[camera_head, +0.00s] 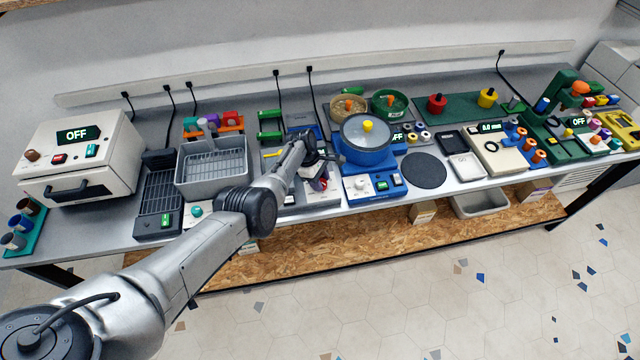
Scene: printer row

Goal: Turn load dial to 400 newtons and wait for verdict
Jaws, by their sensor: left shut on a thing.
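My left arm reaches in from the lower left, and its dark gripper (318,172) points down at the front of a low grey device (290,199) in the middle of the bench. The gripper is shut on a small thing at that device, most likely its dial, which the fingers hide. I cannot read any dial mark, load value or verdict there. A small reddish part shows beside the fingertips. My right gripper is not in view.
Right of the gripper stands a blue machine (365,157) with a round lid and yellow knob. A grey basket (212,170) and white oven (80,155) stand left. A dark round pad (424,170) and green press (565,120) are to the right.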

